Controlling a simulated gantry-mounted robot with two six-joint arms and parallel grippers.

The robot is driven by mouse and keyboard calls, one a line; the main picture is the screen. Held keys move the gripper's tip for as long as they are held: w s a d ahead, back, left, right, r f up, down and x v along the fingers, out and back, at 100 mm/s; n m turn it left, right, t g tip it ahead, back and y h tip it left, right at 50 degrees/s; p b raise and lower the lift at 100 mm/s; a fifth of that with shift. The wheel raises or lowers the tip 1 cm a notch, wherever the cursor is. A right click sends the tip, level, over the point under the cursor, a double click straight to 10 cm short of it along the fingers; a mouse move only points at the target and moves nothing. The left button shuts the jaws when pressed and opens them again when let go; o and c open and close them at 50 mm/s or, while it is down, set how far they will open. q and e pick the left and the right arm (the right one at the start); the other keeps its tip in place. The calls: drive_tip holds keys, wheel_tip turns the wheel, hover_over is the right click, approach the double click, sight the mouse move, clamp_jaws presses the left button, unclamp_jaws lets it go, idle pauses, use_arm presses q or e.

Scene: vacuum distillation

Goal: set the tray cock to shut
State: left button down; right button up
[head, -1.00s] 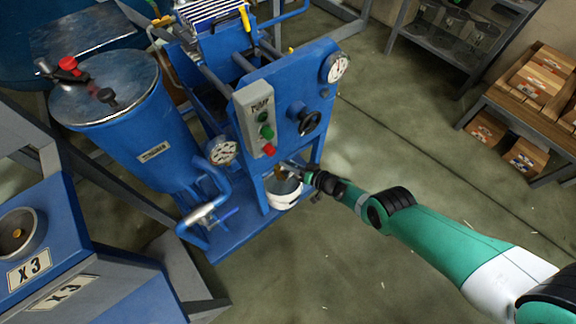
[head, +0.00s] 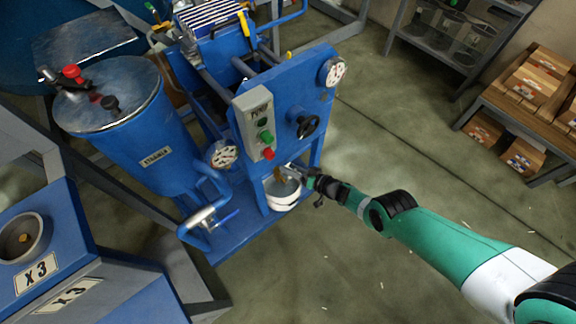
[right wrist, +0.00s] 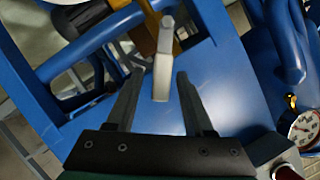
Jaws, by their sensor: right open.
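The tray cock (right wrist: 165,45) shows in the right wrist view as a brass body with a pale grey lever (right wrist: 161,75). The lever points down the picture, towards my gripper. In the head view the brass body (head: 279,174) shows small above the white bucket, under the blue panel. My right gripper (right wrist: 156,76) is open, with the lever's lower end between its two dark fingers in the picture. I see no finger clearly touching the lever. In the head view the right gripper (head: 302,170) is beside the cock, at the panel's lower edge. My left gripper is not in view.
A white bucket (head: 283,201) stands below the cock. The blue panel carries a pump switch box (head: 255,120), a black handwheel (head: 306,124) and a gauge (head: 333,72). A blue tank (head: 145,150) stands left. The floor (head: 400,150) to the right is clear.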

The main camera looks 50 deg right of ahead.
drive_tip(key=p+v, duration=0.6)
drive_tip(key=v, duration=0.4)
drive_tip(key=shift+p, duration=0.3)
